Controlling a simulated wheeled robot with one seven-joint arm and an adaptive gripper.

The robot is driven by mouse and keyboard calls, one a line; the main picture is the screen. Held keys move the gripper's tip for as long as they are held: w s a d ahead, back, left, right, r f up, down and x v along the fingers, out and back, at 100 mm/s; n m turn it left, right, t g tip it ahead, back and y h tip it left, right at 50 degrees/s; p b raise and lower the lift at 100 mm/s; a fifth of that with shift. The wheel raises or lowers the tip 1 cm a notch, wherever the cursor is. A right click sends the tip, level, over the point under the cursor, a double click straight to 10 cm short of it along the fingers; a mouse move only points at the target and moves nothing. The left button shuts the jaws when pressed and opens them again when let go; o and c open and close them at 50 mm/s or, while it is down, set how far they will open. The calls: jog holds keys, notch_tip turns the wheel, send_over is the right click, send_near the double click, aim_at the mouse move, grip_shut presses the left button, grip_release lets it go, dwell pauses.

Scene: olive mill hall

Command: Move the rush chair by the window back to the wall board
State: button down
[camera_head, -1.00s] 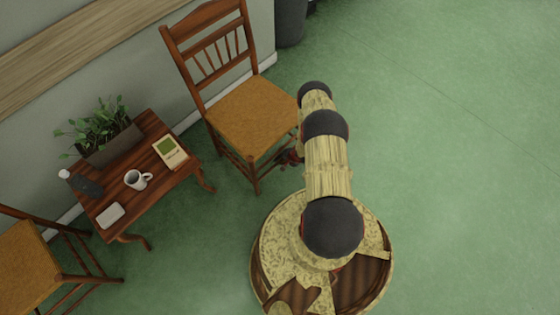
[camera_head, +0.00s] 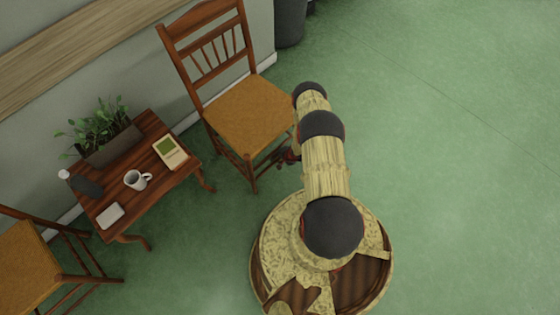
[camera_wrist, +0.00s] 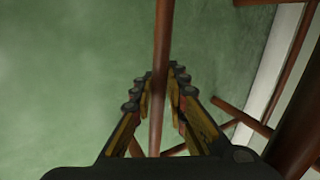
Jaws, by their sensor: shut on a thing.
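A rush chair (camera_head: 248,115) with a brown wooden frame and a tan woven seat stands upright beside the wall, its back toward the wall board (camera_head: 75,45). My gripper (camera_head: 288,155) is low at the chair's side nearest my base, partly hidden by my arm in the head view. In the wrist view my gripper (camera_wrist: 157,95) is shut on a slim wooden bar (camera_wrist: 161,50) of the chair, which runs between its fingers. The wall board is a pale wooden strip along the grey wall.
A small wooden table (camera_head: 150,205) with a plant (camera_head: 100,130), a mug (camera_head: 137,179) and small items stands left of the chair. A second rush chair (camera_head: 25,265) is at the lower left. A dark bin (camera_head: 290,22) stands behind. Green floor is clear at right.

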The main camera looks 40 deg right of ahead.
jog(key=w+a, duration=0.1)
jog(key=w, duration=0.6)
jog(key=shift+w+r, duration=0.3)
jog(key=shift+w, duration=0.05)
dwell(0.4)
jog(key=shift+w, duration=0.1)
jog(key=w+a, duration=0.2)
jog(key=w, duration=0.6)
jog(key=shift+w, duration=0.4)
dwell(0.8)
jog(key=shift+w, duration=0.1)
jog(key=shift+w+a, duration=0.25)
jog(key=shift+w, duration=0.65)
jog(key=shift+w+a, duration=0.2)
jog(key=shift+w, duration=0.7)
jog(key=c, duration=2.1)
grip_release()
jog(key=shift+r, duration=0.1)
jog(key=o, duration=0.8)
jog(key=shift+s+f, duration=0.25)
jog(key=shift+s, duration=0.05)
jog(key=shift+o, duration=0.3)
jog(key=shift+a, duration=0.1)
